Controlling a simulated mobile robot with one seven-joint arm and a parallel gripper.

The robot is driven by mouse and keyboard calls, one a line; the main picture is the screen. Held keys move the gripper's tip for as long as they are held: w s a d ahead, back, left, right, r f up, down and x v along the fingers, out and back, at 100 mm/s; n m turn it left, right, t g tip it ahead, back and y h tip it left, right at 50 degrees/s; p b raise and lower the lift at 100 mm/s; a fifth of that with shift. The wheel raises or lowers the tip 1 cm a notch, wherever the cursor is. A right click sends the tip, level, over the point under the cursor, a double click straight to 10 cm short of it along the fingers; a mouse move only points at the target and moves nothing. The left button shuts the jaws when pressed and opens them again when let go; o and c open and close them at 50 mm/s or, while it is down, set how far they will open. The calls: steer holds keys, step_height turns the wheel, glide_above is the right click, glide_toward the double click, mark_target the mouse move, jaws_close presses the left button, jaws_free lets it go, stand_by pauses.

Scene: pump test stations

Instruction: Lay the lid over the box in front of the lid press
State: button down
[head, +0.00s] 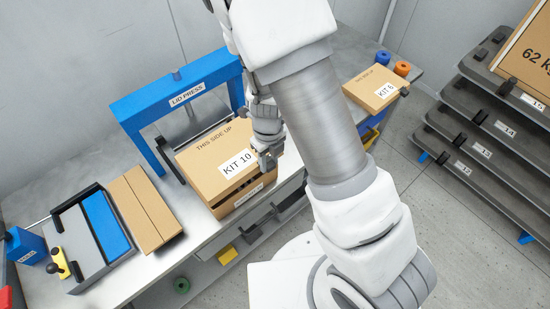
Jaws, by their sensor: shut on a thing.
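The lid (205,158) is a brown cardboard top marked "THIS SIDE UP" and "KIT 10". It is over the brown box (226,207), which stands on the bench in front of the blue lid press (135,134). My gripper (267,163) is at the lid's right edge and shut on it. A dark band shows between the lid and the box's front wall; I cannot tell whether the lid rests fully on the rim. My arm hides the area to the right of the lid, and the lid hides the box's inside.
A closed brown carton (142,208) lies left on the bench (165,264), beside a grey and blue fixture (92,240). A "KIT 6" box (372,88) stands at the right end, near blue and orange rolls (402,68). Dark shelves (478,118) stand at the far right.

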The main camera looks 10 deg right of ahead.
steer(key=shift+a, duration=0.2)
steer(key=shift+f+b, duration=2.3)
steer(key=shift+f, duration=0.25)
steer(key=shift+f+b, duration=0.3)
steer(key=shift+f, duration=0.3)
steer(key=shift+c, duration=2.3)
jaws_free()
